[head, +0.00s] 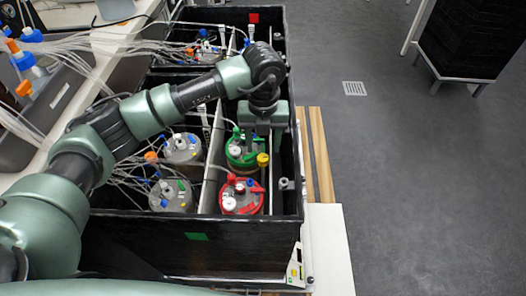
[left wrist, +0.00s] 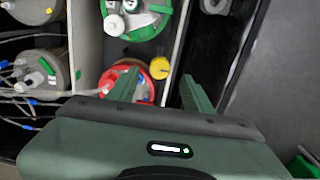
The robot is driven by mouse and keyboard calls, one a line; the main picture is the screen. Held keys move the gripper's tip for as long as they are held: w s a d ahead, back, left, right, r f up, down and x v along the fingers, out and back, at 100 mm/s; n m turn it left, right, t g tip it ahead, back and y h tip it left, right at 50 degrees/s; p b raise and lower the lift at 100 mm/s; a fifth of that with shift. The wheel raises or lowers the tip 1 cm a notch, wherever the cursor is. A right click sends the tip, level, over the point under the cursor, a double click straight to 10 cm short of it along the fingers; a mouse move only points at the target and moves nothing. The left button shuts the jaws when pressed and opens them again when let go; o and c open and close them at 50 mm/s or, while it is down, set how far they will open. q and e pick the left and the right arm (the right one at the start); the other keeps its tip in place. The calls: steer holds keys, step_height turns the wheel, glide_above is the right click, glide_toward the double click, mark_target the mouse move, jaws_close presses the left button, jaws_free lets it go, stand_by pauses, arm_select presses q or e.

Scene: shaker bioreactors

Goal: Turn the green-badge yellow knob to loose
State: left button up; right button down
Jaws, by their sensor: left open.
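The yellow knob (head: 262,160) is in the near black box (head: 240,242), which has a green square badge (head: 196,236) on its front wall. The knob stands between the green-lidded vessel (head: 236,160) and the red-lidded vessel (head: 238,205), toward the right wall. My left gripper (head: 263,142) points down over the box by the knob. In the left wrist view the knob (left wrist: 159,68) shows between and just beyond the open fingers (left wrist: 160,80), which look apart from it. The knob's base is hard to see. My right gripper is out of view.
Two grey-lidded vessels (head: 178,150) with tubes stand in the box's left half, beyond a pale divider (head: 212,150). A second black box behind carries a red badge (head: 253,18). Open floor (head: 430,200) lies to the right.

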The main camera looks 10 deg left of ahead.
arm_select(q)
steer(key=shift+r, duration=1.65)
